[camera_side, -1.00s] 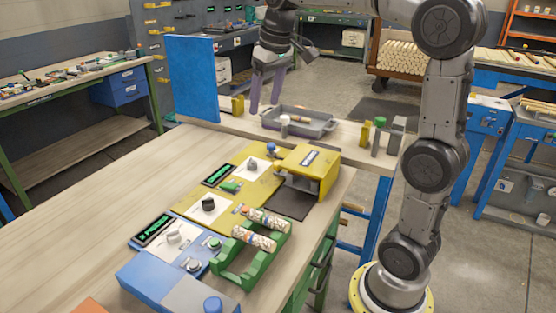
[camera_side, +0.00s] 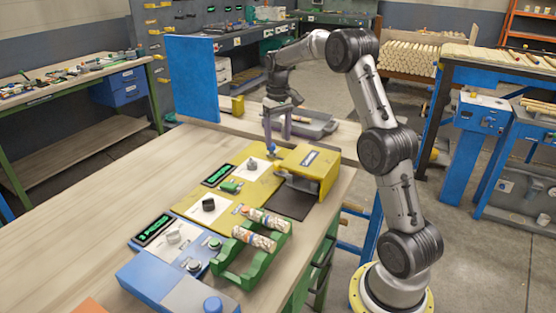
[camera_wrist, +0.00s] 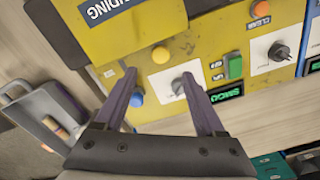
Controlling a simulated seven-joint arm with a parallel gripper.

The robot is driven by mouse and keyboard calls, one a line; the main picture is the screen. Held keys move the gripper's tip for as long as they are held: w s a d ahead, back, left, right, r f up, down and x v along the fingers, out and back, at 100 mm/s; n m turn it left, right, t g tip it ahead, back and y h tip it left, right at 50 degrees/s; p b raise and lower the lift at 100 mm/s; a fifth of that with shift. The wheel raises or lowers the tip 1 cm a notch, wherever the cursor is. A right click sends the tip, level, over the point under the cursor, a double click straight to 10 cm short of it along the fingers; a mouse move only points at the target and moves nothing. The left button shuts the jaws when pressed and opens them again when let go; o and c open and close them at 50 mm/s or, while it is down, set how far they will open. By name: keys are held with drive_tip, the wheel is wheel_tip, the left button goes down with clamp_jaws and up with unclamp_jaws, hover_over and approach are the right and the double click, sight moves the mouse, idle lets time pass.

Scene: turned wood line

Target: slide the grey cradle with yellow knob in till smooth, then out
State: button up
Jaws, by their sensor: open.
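My gripper (camera_side: 277,128) is open and empty, fingers pointing down over the back edge of the yellow sanding station (camera_side: 240,180).
A green cradle (camera_side: 228,280) holds two patterned cylinders (camera_side: 255,238) in front. A blue station (camera_side: 165,283) stands at left front. A blue panel (camera_side: 192,80) stands at the back left. The left tabletop is clear.

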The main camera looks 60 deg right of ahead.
sight(278, 163)
wheel_tip(278, 163, down, 9)
drive_tip(key=shift+r, duration=0.15)
drive_tip(key=shift+c, duration=0.4)
clamp_jaws()
drive_tip(key=shift+r, duration=0.1)
idle(1.0)
